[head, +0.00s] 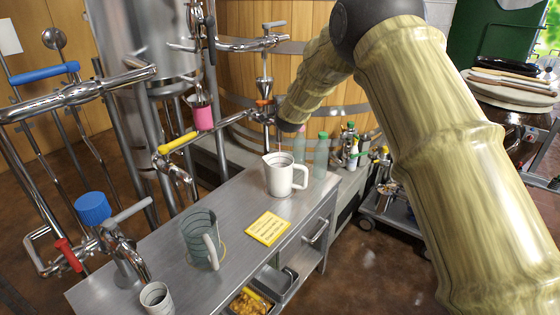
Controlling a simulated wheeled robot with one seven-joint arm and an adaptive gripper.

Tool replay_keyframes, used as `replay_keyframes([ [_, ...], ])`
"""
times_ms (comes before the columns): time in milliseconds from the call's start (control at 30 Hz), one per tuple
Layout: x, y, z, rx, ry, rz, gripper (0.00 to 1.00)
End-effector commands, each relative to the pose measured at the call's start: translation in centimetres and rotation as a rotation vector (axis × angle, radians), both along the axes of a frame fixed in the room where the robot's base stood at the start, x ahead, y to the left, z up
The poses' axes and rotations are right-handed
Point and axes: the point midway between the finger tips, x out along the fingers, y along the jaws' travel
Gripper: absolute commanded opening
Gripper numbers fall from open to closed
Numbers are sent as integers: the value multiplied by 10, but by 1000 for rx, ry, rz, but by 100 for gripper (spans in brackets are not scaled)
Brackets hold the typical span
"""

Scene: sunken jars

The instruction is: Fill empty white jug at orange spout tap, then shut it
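A white jug (279,178) stands upright on the steel counter (228,203), its handle to the right. Its inside is too small to tell how full it is. A tap with an orange part (262,103) is above and slightly left of the jug, beside the wooden vat. My arm comes down from the upper right and ends at the tap, above the jug. My gripper is hard to make out there against the metal pipes, so its fingers and any contact with the tap cannot be told. I cannot tell whether liquid runs.
A grey-green jug (199,238), a small cup (155,299) and a yellow sign (268,228) are on the counter. A pink cup (202,116) hangs by pipes. Bottles (321,152) stand behind the white jug.

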Motion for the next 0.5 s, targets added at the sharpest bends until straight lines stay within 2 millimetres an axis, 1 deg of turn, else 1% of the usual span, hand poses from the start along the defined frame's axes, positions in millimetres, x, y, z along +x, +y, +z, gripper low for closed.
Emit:
replay_keyframes([
  [33, -2, 2, -6, 1, 9, 1, 0],
  [167, -4, 3, -5, 2, 9, -27, 0],
  [500, -13, 4, -3, 2, 8, -158, 0],
])
